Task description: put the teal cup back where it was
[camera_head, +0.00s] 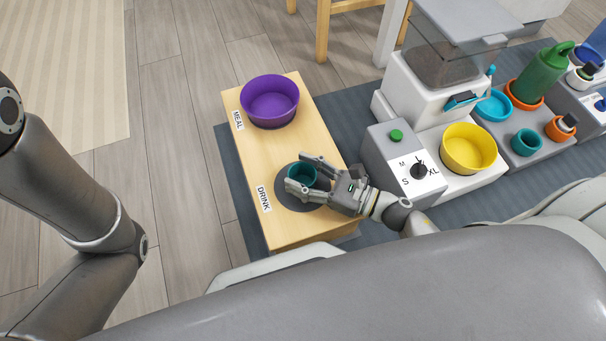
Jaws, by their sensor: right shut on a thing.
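The teal cup (302,173) is between the fingers of my right gripper (299,177), which is shut on it. The cup is upright over the dark round pad (290,203) at the DRINK label; whether it touches the pad is hard to tell. The fingers hide part of its sides. A teal round holder or cup (526,142) stands on the grey tray at the right and looks empty. My left arm comes in at the left, but its gripper is out of view.
A purple bowl (269,101) stands by the MEAL label on the wooden board (310,113). To the right are a dispenser (408,83) with a dial box (405,160), a yellow bowl (468,149), a teal bowl (494,106) and a green bottle (541,76) in an orange ring.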

